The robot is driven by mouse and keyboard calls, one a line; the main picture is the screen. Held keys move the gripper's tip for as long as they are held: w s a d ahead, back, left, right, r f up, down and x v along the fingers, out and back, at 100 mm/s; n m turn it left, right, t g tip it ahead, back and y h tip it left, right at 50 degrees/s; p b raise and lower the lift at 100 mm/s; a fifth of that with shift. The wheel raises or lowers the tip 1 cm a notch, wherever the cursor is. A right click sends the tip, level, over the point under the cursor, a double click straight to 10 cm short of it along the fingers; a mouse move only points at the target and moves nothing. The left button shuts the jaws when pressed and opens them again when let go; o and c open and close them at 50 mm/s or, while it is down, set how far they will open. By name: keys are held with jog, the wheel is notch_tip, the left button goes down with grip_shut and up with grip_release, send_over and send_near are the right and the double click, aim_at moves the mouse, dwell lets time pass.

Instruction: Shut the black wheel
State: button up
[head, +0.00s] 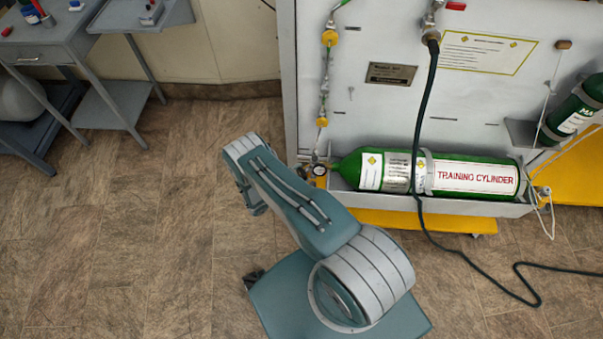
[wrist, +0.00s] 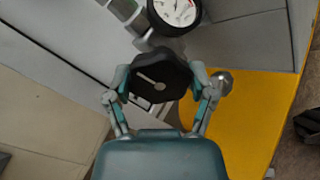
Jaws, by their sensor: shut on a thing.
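The black wheel (wrist: 160,72) shows in the wrist view as a dark, lobed knob with a pale slot and a round centre. My gripper (wrist: 161,84) has one finger on each side of it and is shut on its rim. A round white pressure gauge (wrist: 175,10) sits just beyond the wheel, on the metal fitting. In the head view the gauge (head: 319,169) is small, left of the green training cylinder (head: 475,178). I cannot make out the wheel or my fingertips in the head view. The wheel's underside is hidden.
The cylinder lies in a grey tray on the white panel (head: 395,105), above a yellow base (head: 400,219). A dark hose (head: 421,130) hangs across the cylinder and trails over the floor. A grey table (head: 45,45) stands at the left. The floor between is clear.

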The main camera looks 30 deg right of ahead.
jog(key=shift+f+m, duration=0.1)
jog(key=shift+m, duration=0.5)
jog(key=o, duration=1.1)
jog(key=shift+c, duration=0.2)
jog(key=shift+a, duration=0.1)
jog(key=shift+a, duration=0.15)
jog(key=s+a, duration=0.1)
jog(key=a, duration=1)
jog(key=shift+s+a, duration=0.3)
